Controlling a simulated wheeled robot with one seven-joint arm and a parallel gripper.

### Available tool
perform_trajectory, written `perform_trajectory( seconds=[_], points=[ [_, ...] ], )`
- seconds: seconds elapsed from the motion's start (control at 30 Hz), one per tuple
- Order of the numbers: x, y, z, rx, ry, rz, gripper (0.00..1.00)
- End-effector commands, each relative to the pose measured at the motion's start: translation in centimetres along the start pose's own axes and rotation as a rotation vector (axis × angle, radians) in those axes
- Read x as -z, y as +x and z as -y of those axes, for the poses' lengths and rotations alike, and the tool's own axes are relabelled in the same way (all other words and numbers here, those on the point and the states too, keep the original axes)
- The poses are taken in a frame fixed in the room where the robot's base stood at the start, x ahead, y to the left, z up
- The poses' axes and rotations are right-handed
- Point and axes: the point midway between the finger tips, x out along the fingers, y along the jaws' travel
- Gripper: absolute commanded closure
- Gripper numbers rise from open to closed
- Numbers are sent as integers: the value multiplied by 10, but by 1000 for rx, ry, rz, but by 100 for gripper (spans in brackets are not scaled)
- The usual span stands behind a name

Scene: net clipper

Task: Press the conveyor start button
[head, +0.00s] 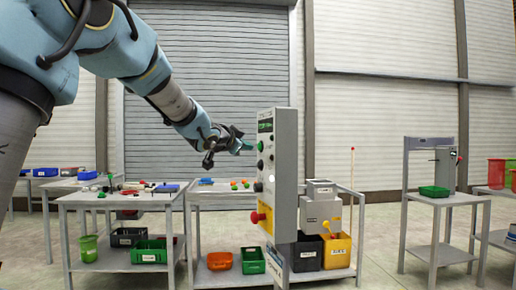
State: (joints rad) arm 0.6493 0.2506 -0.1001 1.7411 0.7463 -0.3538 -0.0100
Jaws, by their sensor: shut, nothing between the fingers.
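A grey control box (286,170) stands on a post in the middle of the head view, its button face turned to the left and seen at a steep angle. The face carries a small green display, several dark round knobs or buttons, and a red mushroom button (256,217) on a yellow base low down. My gripper (246,147) is shut and empty, with its tips level with the upper buttons and very close to the face. A green spot shows at the tips; I cannot tell which button is the start button or whether the tips touch one.
A grey worktable (120,197) with small tools and parts stands at the left. A shelf behind the box holds an orange bin (220,261), a green bin (252,261) and a yellow bin (337,252). Another table (445,200) is at the right. Floor between is clear.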

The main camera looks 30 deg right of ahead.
Motion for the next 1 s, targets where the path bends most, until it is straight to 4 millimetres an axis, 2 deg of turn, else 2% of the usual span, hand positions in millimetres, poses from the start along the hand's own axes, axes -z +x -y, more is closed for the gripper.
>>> perform_trajectory(
  seconds=[1.0],
  points=[
    [5,6,-4,0,0,0,100]
  ],
)
